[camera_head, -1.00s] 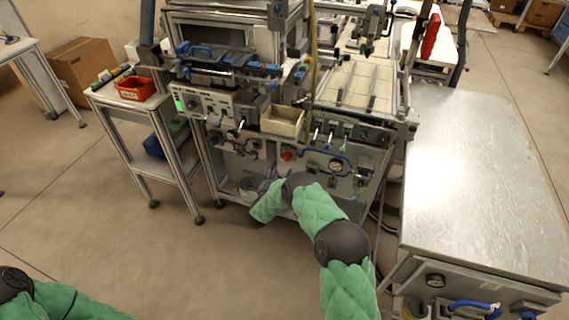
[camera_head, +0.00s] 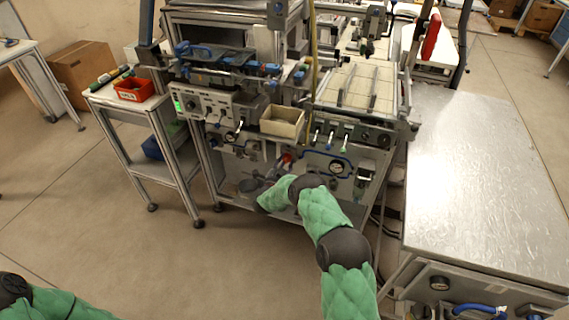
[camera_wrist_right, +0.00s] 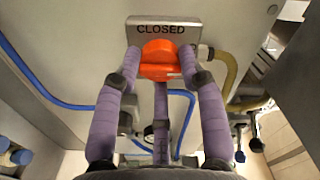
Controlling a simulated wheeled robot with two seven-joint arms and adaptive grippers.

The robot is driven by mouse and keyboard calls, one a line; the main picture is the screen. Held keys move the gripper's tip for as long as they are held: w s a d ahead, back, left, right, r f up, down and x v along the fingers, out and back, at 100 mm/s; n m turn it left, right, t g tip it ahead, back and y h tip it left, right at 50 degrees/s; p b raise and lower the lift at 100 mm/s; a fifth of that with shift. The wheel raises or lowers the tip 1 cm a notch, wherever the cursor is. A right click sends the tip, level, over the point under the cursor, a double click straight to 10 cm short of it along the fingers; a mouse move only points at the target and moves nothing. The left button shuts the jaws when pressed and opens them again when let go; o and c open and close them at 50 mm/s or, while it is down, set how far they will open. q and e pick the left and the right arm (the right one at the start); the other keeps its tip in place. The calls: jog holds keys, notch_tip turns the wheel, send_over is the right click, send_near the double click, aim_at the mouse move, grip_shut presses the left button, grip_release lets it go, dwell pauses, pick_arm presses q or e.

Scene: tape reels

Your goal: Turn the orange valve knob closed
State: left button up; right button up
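The orange valve knob (camera_wrist_right: 160,60) sits on a grey panel, below a plate reading CLOSED (camera_wrist_right: 162,29) in the right wrist view. My right gripper (camera_wrist_right: 160,62) has purple fingers on the left and right of the knob, bent in against its sides. A third finger rises from below to the knob's lower edge. The knob also shows small and red-orange in the head view (camera_head: 287,158), just above my right forearm, with the fingers mostly hard to make out. My left arm shows only at the bottom left corner; its gripper is out of view.
A blue hose (camera_wrist_right: 60,98) and a yellowish hose (camera_wrist_right: 228,75) run close beside the knob. A beige bin (camera_head: 282,122) sits above on the machine. A metal table (camera_head: 480,170) stands at the right. The floor at the left front is clear.

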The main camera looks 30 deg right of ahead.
jog(key=shift+n, duration=0.3)
jog(key=shift+c, duration=0.2)
jog(key=n, duration=0.3)
jog(key=shift+f+b, duration=0.1)
jog(key=shift+b, duration=0.2)
jog(key=n, duration=0.9)
jog(key=shift+f+n, duration=0.1)
jog(key=shift+n, duration=2.6)
jog(key=shift+s, duration=0.1)
jog(key=o, duration=1.1)
jog(key=shift+o, duration=0.2)
